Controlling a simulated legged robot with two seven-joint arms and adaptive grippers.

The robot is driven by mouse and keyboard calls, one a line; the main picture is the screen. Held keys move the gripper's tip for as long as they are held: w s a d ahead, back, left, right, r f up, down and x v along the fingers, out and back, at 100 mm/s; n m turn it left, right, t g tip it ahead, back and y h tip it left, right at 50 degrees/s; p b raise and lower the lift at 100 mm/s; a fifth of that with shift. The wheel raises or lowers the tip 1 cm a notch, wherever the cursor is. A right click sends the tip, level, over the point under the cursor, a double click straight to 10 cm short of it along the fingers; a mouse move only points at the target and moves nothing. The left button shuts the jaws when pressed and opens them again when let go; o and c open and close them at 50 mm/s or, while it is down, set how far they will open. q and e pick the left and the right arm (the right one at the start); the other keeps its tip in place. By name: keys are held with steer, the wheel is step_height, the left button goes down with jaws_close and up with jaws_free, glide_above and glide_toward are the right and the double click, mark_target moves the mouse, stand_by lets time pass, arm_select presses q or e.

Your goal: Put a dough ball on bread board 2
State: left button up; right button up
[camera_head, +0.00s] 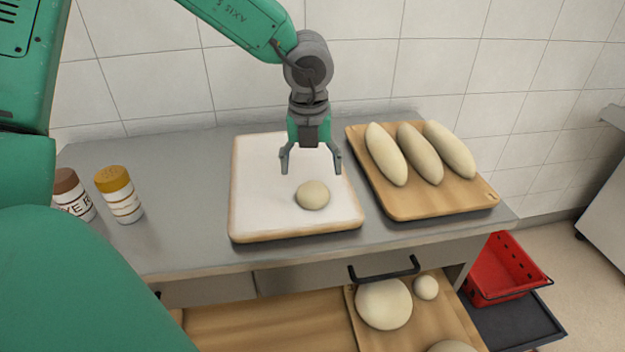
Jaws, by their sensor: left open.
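A small round dough ball (313,195) lies on a white-topped board with a wooden rim (250,226) on the grey counter. My left gripper (311,168) is open above this board, its fingers pointing down, just behind and above the dough ball in the picture. Nothing is between its fingers. A wooden board (405,207) to the right carries three long loaves of dough (386,154). No label shows which board is number 2. My right gripper is not in view.
Two shakers (120,196) stand at the left. A red basket (503,270) is at the lower right.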

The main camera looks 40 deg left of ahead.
mark_target(311, 190)
arm_select(q)
steer(key=shift+s+d+r+p, duration=0.1)
steer(key=shift+s+r+p, duration=0.05)
steer(key=shift+r, duration=0.95)
steer(key=shift+s+d+r+p, duration=0.1)
steer(key=shift+r+p, duration=0.05)
steer(key=shift+r, duration=0.95)
